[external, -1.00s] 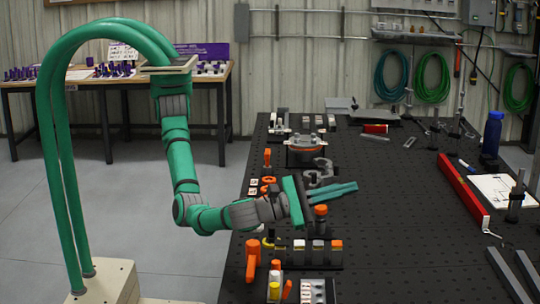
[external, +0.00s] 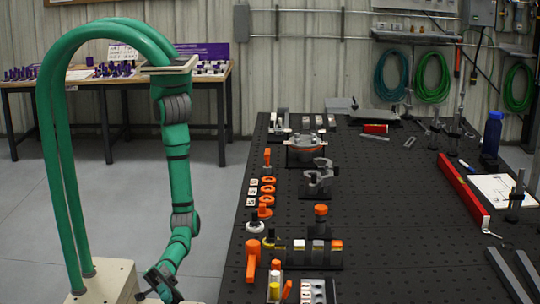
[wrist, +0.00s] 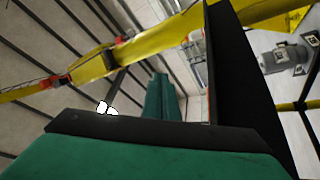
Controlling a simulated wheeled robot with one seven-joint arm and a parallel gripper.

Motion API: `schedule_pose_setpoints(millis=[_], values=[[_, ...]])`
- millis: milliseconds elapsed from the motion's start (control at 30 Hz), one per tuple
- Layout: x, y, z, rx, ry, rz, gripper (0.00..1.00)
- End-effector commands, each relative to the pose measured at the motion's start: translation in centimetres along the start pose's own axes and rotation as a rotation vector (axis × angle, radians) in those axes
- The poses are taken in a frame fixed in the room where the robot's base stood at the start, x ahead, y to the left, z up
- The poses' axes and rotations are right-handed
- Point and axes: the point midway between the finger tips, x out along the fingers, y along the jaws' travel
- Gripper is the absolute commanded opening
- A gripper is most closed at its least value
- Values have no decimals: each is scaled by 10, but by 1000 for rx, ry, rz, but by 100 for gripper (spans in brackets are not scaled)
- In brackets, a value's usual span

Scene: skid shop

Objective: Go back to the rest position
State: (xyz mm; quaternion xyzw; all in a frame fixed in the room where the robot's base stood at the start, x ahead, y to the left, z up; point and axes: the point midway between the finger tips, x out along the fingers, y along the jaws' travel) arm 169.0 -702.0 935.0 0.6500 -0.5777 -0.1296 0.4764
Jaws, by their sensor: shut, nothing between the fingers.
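My gripper (external: 160,286) is low beside the table's left edge, near my base, at the end of my arm, which now hangs almost straight down. It is shut and holds nothing. It is small and dark in the external view, so its fingertips are hard to make out. The wrist view looks up at the ceiling, with green and black parts of my own (wrist: 150,150) filling its lower edge.
The black perforated table (external: 400,220) stands right of my arm. On its left side are an orange-handled part (external: 252,260), orange rings (external: 267,190) and a clamp (external: 320,175). A red rail (external: 463,193) lies to the right. A yellow overhead beam (wrist: 150,48) crosses the ceiling.

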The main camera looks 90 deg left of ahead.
Motion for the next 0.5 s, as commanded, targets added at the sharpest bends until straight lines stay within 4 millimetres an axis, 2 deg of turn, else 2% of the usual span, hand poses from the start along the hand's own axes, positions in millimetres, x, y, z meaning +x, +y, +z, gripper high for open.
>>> schedule_pose_setpoints(millis=[33, 100, 200, 267, 333, 500], values=[[-26, 4, 24, 10, -50, -6, 0], [-58, 12, 51, 29, -111, -12, 0], [-96, 14, 66, 61, -149, -36, 0], [-114, 10, 64, 86, -149, -62, 0], [-133, 0, 53, 120, -132, -103, 0], [-176, -38, 2, 225, -48, -238, 0]])
